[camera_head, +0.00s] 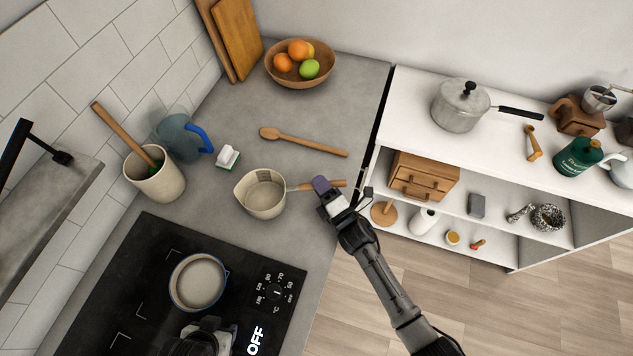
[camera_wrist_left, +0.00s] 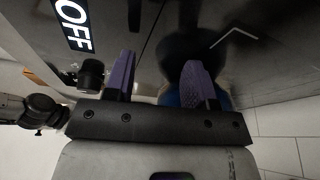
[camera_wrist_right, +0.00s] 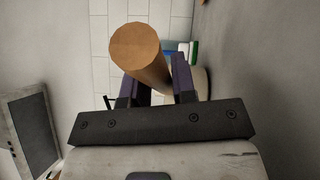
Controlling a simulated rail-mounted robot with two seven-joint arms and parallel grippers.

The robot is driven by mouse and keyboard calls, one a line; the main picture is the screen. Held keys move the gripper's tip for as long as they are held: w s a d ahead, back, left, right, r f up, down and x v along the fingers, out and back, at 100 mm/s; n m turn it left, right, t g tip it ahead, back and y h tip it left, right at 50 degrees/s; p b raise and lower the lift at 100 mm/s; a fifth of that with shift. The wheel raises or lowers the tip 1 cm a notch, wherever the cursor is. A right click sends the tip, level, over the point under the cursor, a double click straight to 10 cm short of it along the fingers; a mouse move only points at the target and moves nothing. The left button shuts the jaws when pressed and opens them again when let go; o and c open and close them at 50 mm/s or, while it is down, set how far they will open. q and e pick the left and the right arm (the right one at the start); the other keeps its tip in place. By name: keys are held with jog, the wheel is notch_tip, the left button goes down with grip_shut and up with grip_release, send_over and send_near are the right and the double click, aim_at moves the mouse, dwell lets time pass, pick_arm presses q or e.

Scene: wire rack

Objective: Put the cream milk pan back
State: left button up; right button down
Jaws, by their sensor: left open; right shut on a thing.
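The cream milk pan (camera_head: 263,193) has a pouring lip and a wooden handle. It is upright over the grey counter, above the hob's right corner in the head view; I cannot tell whether it touches the counter. My right gripper (camera_head: 325,187) is shut on the handle. In the right wrist view the round handle end (camera_wrist_right: 137,48) sticks out between the purple fingers, and the pan's body is mostly hidden. My left gripper (camera_wrist_left: 160,75) is open and empty over the hob, beside a blue-rimmed pot (camera_head: 198,281). Its fingers are hard to see in the head view.
The black hob (camera_head: 130,290) reads OFF. A wooden spoon (camera_head: 305,142), a sponge (camera_head: 228,157), a blue-handled jug (camera_head: 183,135), a utensil crock (camera_head: 155,177) and a fruit bowl (camera_head: 300,68) stand around the pan. A white shelf unit (camera_head: 408,105) holds a lidded saucepan (camera_head: 460,108).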

pick_arm(q)
jog(key=shift+f, duration=0.2)
pick_arm(e)
jog(key=shift+f, duration=0.1)
pick_arm(q)
jog(key=shift+a, duration=0.2)
pick_arm(e)
jog(key=c, duration=0.9)
grip_release()
pick_arm(q)
jog(key=shift+r, duration=0.1)
jog(key=shift+r, duration=0.1)
pick_arm(e)
jog(key=shift+s+d, duration=0.15)
jog(key=shift+d, duration=0.05)
pick_arm(q)
jog(key=shift+d, duration=0.2)
pick_arm(e)
jog(key=v, duration=0.9)
jog(key=shift+s+d, duration=0.15)
jog(key=shift+s, duration=0.15)
pick_arm(q)
jog(key=shift+a, duration=0.2)
pick_arm(e)
jog(key=shift+v, duration=0.9)
